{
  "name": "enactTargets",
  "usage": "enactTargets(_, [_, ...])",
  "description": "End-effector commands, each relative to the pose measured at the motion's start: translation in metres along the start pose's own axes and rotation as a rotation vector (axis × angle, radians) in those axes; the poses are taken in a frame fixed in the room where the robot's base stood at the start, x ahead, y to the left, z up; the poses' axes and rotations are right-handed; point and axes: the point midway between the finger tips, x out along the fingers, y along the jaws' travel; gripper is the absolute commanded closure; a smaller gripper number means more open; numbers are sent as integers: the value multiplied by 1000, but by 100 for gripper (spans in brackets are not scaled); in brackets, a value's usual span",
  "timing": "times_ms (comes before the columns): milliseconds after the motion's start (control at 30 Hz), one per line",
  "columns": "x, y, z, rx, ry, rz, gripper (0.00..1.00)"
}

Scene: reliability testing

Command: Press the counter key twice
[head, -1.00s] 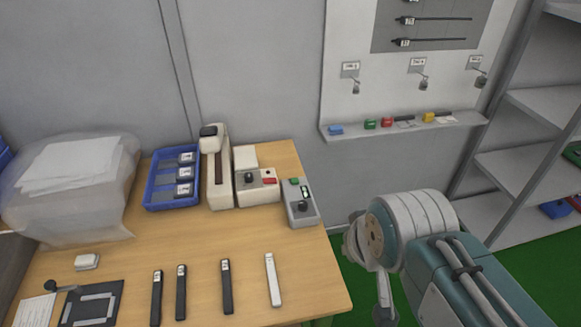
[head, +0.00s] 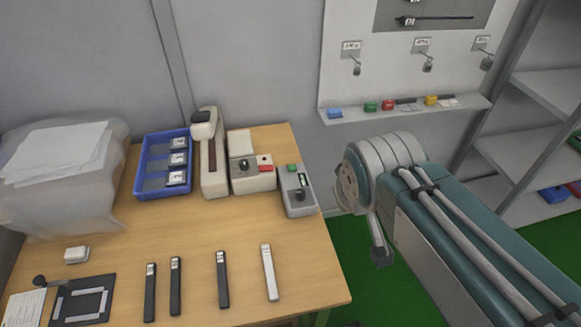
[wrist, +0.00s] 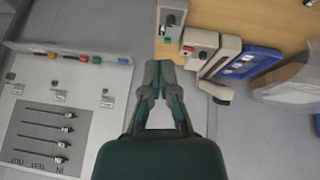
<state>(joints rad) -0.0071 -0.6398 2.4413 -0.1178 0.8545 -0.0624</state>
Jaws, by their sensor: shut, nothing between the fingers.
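My gripper (wrist: 158,66) is shut and empty in the wrist view. There its tips appear below the grey box, apart from it. The head view shows my arm right of the table, but not the fingertips.
A tall cream device (head: 212,155) and a blue tray (head: 140,187) stand left of the boxes. Several dark bars and one light bar (head: 268,272) lie on the table (head: 200,235). A wall board with a ledge (head: 400,112) is behind my arm.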

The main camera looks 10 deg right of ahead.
Motion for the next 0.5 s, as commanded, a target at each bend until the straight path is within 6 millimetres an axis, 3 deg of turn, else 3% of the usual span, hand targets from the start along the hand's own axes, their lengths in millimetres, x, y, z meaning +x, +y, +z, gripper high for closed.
enactTargets(200, [29, 24, -49, -265, -25, 126, 100])
enactTargets(500, [80, 41, -117, -667, -55, 260, 100])
